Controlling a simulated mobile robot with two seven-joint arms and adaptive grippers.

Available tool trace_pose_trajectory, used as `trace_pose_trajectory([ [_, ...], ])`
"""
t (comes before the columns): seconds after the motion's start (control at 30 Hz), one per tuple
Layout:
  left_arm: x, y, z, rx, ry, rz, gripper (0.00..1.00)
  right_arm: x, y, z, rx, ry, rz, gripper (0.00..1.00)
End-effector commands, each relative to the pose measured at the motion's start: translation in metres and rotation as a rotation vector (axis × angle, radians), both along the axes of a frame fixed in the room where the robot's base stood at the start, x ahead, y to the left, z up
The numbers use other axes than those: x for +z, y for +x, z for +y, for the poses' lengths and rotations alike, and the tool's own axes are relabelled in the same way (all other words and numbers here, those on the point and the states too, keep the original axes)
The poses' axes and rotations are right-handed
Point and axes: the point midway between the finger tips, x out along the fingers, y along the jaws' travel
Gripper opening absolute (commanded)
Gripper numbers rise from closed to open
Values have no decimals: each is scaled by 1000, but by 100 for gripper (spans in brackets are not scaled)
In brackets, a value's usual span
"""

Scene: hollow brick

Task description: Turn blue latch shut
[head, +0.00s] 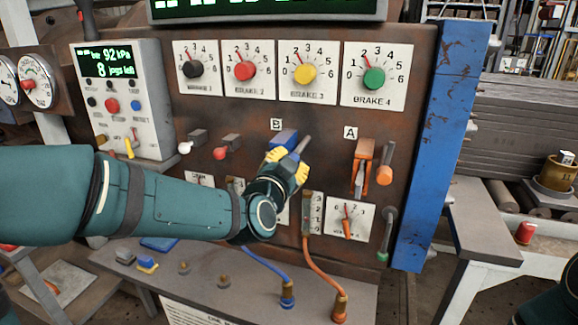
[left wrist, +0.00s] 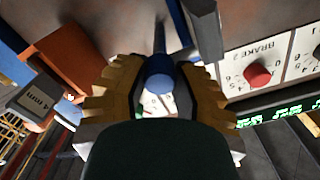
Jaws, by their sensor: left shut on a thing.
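The blue latch (head: 285,138), under the letter B on the brown panel, has a blue block and a grey rod (head: 303,144) slanting up to the right. My left gripper (head: 287,163) has its yellow fingers at this latch and covers its lower part. In the left wrist view, a blue knob (left wrist: 159,84) on the end of a rod sits between the two fingers of my left gripper (left wrist: 162,95), which is shut on it. My right gripper is out of view.
Latch A's orange block (head: 363,155) and orange-tipped handle (head: 385,174) are to the right. Brake dials (head: 303,73) run above. A red button (head: 220,152) and a white button (head: 185,147) are left. Blue (head: 287,290) and orange (head: 339,305) cable plugs stand below.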

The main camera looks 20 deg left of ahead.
Motion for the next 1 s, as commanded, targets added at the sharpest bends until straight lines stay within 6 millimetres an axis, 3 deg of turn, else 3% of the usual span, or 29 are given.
trace_pose_trajectory([
  [0.3,0,0,0,1,-1,-1,0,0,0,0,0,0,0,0],
  [0.33,0,0,0,1,-1,-1,39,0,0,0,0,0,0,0],
  [0.4,0,0,0,1,-1,-1,61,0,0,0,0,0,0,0],
  [0.77,0,-3,0,0,0,0,61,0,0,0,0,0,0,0],
  [1.0,1,-36,2,1,-2,-3,61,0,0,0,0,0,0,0],
])
